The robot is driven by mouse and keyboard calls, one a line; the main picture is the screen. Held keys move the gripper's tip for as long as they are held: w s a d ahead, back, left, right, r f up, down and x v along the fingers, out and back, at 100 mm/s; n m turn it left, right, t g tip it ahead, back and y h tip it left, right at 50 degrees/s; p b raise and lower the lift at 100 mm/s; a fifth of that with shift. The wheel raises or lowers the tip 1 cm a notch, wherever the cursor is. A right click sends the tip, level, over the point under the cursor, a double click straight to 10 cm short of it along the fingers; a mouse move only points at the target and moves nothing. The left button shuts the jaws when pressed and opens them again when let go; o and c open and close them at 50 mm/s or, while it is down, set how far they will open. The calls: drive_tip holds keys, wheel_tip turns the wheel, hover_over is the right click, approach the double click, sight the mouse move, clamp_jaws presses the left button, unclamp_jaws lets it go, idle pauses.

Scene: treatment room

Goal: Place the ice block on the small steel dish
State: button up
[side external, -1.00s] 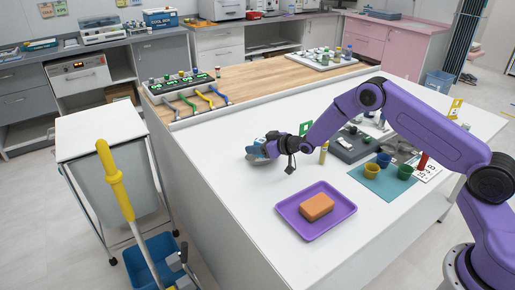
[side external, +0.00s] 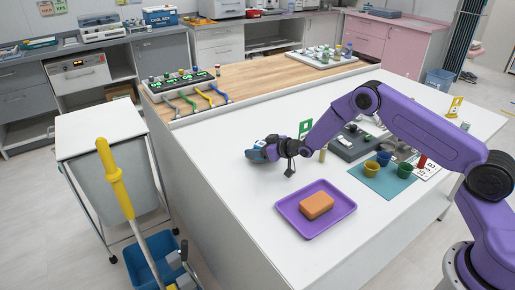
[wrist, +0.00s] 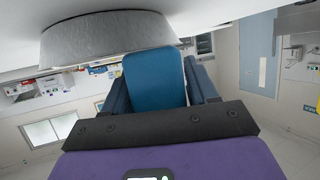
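The ice block (wrist: 155,78) is a rounded blue slab between the two fingers of my gripper (wrist: 160,92) in the wrist view. The fingers close against both its sides. In the side external view my gripper (side external: 262,149) is low over the white table, with a bit of blue at its tip. The small steel dish (wrist: 105,42) shows as a grey curved wall at the top of the wrist view, very near the block. I cannot tell whether they touch. In the side view the dish is mostly hidden at the gripper.
A purple tray (side external: 343,207) with an orange sponge (side external: 316,206) lies in front of my gripper. A teal mat (side external: 372,182) with cups and a grey holder (side external: 352,145) are to the right. The white table (side external: 225,165) is clear to the left.

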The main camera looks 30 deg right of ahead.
drive_tip(key=shift+o, duration=0.8)
drive_tip(key=shift+r, duration=0.25)
drive_tip(key=v, duration=1.2)
drive_tip(key=shift+r, duration=0.45)
drive_tip(key=s+a+r+n+g, duration=0.2)
drive_tip(key=s+a+r+g, duration=0.15)
drive_tip(key=s+a, duration=0.4)
drive_tip(key=s+a+r+n+g, duration=0.25)
drive_tip(key=s+a+r, duration=0.2)
drive_tip(key=s, duration=0.65)
drive_tip(key=s+d+r+n+g+h, duration=0.1)
drive_tip(key=s+d+g, duration=0.1)
drive_tip(key=s, duration=0.6)
drive_tip(key=s+d+r+n+g+h, duration=0.1)
drive_tip(key=s+d+r+g+h, duration=0.1)
drive_tip(key=s, duration=0.6)
drive_tip(key=s+d+r+n+g+h, duration=0.1)
drive_tip(key=s+d, duration=0.3)
drive_tip(key=s, duration=0.5)
drive_tip(key=shift+d+r+n+g+h, duration=0.25)
drive_tip(key=shift+r+n+g+h, duration=0.15)
drive_tip(key=shift+g, duration=0.3)
